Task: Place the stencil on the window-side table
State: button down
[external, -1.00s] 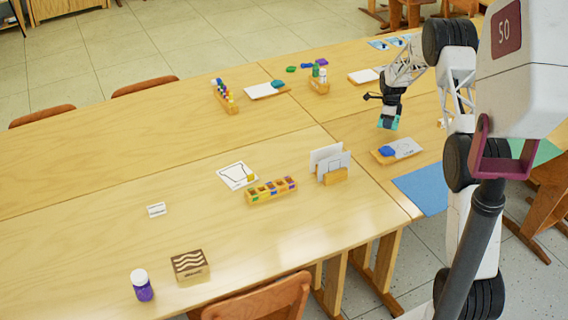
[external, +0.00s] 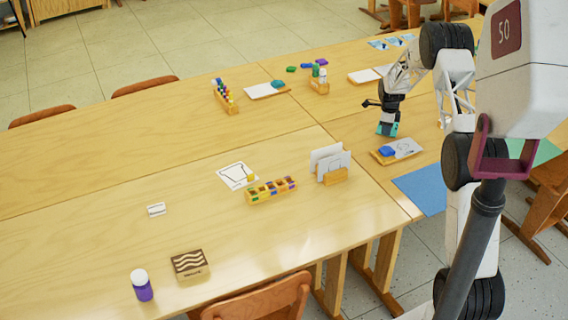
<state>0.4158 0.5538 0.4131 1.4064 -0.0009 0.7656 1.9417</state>
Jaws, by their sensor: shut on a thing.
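My gripper (external: 387,130) is at the right, pointing down over the far right part of the joined tables. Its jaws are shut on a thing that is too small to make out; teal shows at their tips. Just below the tips is a small wooden board (external: 378,158) with a blue piece (external: 387,152) and a white sheet (external: 406,146) on it. I cannot tell whether the tips touch the blue piece. I cannot tell for sure which thing is the stencil. The light wooden table (external: 110,210) fills the left and middle; no window is in view.
A wooden holder with white cards (external: 330,163), a tray of coloured blocks (external: 271,190), a drawing sheet (external: 237,175), a wave-patterned block (external: 189,265) and a purple bottle (external: 142,286) stand on the near table. A blue mat (external: 421,188) lies at the right edge.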

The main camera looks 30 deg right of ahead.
jog(key=shift+f, duration=0.15)
jog(key=c, duration=1)
grip_release()
notch_tip(320, 180, up, 12)
jog(key=shift+r, duration=0.2)
dwell(0.4)
